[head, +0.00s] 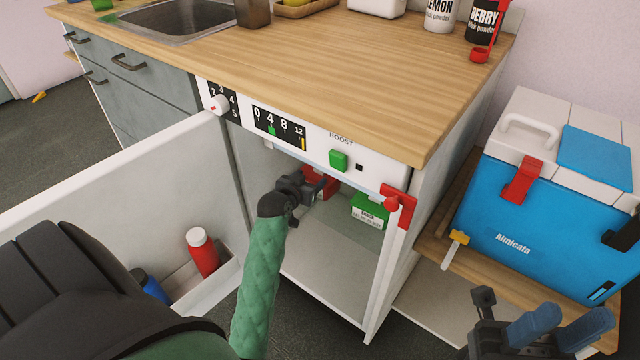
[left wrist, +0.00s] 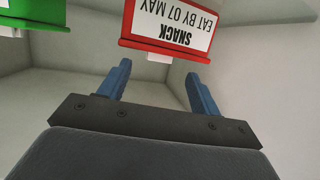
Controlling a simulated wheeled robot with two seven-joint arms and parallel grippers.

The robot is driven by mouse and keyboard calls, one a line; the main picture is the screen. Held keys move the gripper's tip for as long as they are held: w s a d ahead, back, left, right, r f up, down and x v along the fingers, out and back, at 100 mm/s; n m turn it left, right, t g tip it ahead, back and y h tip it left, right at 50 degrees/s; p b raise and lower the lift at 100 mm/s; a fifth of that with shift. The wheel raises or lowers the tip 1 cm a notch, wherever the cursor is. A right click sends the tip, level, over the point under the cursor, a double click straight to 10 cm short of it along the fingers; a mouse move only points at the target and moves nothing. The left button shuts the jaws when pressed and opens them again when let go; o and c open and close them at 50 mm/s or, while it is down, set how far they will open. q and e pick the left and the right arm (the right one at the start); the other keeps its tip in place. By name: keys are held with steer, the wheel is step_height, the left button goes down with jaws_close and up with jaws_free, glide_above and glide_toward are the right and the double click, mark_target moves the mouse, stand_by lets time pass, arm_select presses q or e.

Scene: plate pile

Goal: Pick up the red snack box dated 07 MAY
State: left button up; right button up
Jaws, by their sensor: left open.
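The red snack box (left wrist: 172,44) shows at the top of the left wrist view. Its white label reads SNACK, EAT BY 07 MAY, upside down in that view. In the head view the red box (head: 322,184) is partly hidden behind my left gripper (head: 298,188), inside the open cabinet. In the left wrist view my left gripper (left wrist: 157,72) is open, its blue fingers pointing at the box, with nothing seen between them. A green snack box (head: 370,210) is to the right of the red one; it also shows in the left wrist view (left wrist: 36,12). My right gripper (head: 562,328) is open and empty at lower right.
The open white cabinet door (head: 120,170) stands left of my left arm, with a red bottle (head: 202,252) in its bin. The wooden counter (head: 330,60) and control panel (head: 300,140) are above the opening. A blue cooler (head: 540,210) stands on a low shelf at right.

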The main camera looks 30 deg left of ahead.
mark_target(318, 171)
arm_select(q)
steer(key=shift+b+x, duration=0.8)
steer(key=shift+x, duration=1.55)
steer(key=shift+w+d+r, duration=0.1)
steer(key=shift+r, duration=0.05)
jaws_close()
